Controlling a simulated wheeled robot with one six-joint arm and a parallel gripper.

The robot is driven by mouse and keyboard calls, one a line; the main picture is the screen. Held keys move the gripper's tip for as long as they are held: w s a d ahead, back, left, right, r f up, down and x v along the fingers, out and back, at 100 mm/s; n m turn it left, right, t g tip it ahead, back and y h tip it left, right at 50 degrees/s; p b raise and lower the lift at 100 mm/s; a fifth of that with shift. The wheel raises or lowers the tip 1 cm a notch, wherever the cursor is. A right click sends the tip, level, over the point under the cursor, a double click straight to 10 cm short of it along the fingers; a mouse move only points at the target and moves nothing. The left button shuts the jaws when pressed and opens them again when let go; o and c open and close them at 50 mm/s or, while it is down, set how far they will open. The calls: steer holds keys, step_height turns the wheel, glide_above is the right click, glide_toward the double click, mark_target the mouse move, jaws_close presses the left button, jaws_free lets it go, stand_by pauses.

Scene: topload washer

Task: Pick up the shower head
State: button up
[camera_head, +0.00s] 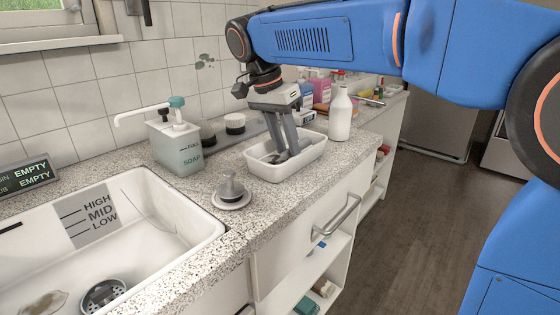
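My gripper (287,152) points down into a white rectangular tray (275,174) on the speckled counter. Its fingertips are inside the tray, low between the walls. Dark grey shapes show around the fingertips, but I cannot tell fingers from any object there. No shower head can be clearly made out; one may be hidden in the tray by the fingers and the front wall. Whether the fingers are open or shut does not show.
A grey stopper-like piece (231,190) stands left of the tray. A soap dispenser (176,147) stands behind it, and a white bottle (341,115) right of the tray. The sink (140,240) is at front left. A drawer handle (338,215) sticks out below the counter.

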steer(key=shift+d+f, duration=0.15)
steer(key=shift+f, duration=0.15)
steer(key=shift+c, duration=0.3)
jaws_close()
